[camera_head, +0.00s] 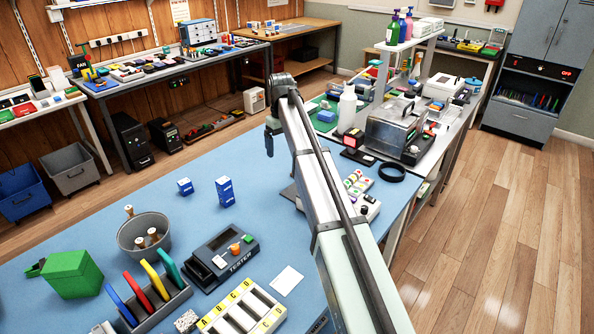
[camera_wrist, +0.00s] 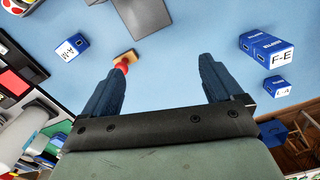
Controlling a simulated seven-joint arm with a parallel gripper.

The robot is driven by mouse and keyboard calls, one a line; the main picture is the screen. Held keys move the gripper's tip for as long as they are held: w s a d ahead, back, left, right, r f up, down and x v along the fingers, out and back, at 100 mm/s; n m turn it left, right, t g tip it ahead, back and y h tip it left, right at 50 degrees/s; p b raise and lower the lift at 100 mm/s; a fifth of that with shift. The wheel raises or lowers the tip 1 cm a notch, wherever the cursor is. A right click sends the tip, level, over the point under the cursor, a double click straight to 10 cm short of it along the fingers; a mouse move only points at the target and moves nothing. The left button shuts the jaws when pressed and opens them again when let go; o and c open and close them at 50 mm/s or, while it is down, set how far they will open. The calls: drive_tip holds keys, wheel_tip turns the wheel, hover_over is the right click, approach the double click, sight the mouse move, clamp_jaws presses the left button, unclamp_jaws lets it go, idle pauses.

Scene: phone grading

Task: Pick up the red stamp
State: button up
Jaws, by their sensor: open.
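In the wrist view, the red stamp (camera_wrist: 122,64) shows a small red part and a tan, wood-coloured block on the blue table (camera_wrist: 180,45). It is at the tip of the left finger, which partly hides it. My gripper (camera_wrist: 160,65) is open, its two dark blue fingers wide apart with nothing between them but table. I cannot tell whether the finger touches the stamp. In the head view I cannot make out the stamp; my arm covers part of the table there.
Blue labelled boxes (camera_wrist: 267,50) and (camera_wrist: 72,47) stand on either side. A dark grey pad (camera_wrist: 145,15) lies beyond the stamp. In the head view, a tester (camera_head: 224,257), a grey bucket (camera_head: 145,236) and a slotted rack (camera_head: 158,300) occupy the near table.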

drive_tip(key=w+d+f+m+y, duration=0.1)
drive_tip(key=w+d+f+m, duration=0.2)
drive_tip(key=d+m, duration=0.65)
drive_tip(key=w+a+f+m, duration=0.1)
drive_tip(key=f+m, duration=0.3)
drive_tip(key=m, duration=0.3)
drive_tip(key=w+a+f+m+t+y, duration=0.1)
drive_tip(key=w+f+m, duration=0.1)
drive_tip(key=f+m, duration=0.2)
drive_tip(key=w+a+f+m+t, duration=0.1)
drive_tip(key=f+m, duration=0.3)
drive_tip(key=m, duration=0.6)
drive_tip(key=shift+w+a+f+y, duration=0.3)
drive_tip(key=shift+w+a, duration=0.15)
drive_tip(key=shift+a, duration=0.05)
drive_tip(key=shift+c, duration=0.2)
drive_tip(key=c, duration=1.1)
